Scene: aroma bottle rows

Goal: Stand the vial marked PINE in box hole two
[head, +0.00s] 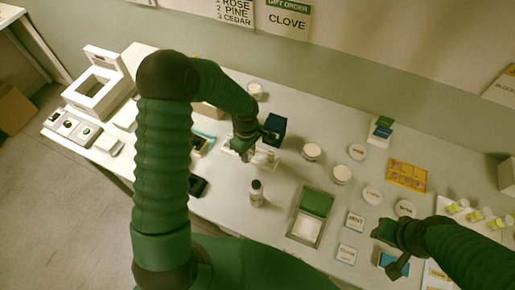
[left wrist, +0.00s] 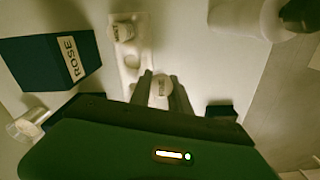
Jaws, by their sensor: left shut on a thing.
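My left gripper (head: 243,150) is shut on a small vial with a white cap. In the left wrist view, the vial's cap (left wrist: 160,90) shows between the two fingers; its marking is too small to read. The white box with holes (left wrist: 131,62) lies right beside the fingers, and one capped vial (left wrist: 123,32) stands at its far end. I cannot tell whether the held vial is in a hole or above it. In the head view the box (head: 265,160) is partly hidden by my gripper. My right gripper (head: 393,252) is over the table's right front; its fingers are unclear.
A dark blue box (head: 273,129) marked ROSE in the left wrist view (left wrist: 45,60) stands close by. A grey bottle (head: 256,193) stands in front. A green-lidded tray (head: 311,213), round jars and cards lie rightward. A wall list (head: 236,12) reads rose, pine, cedar.

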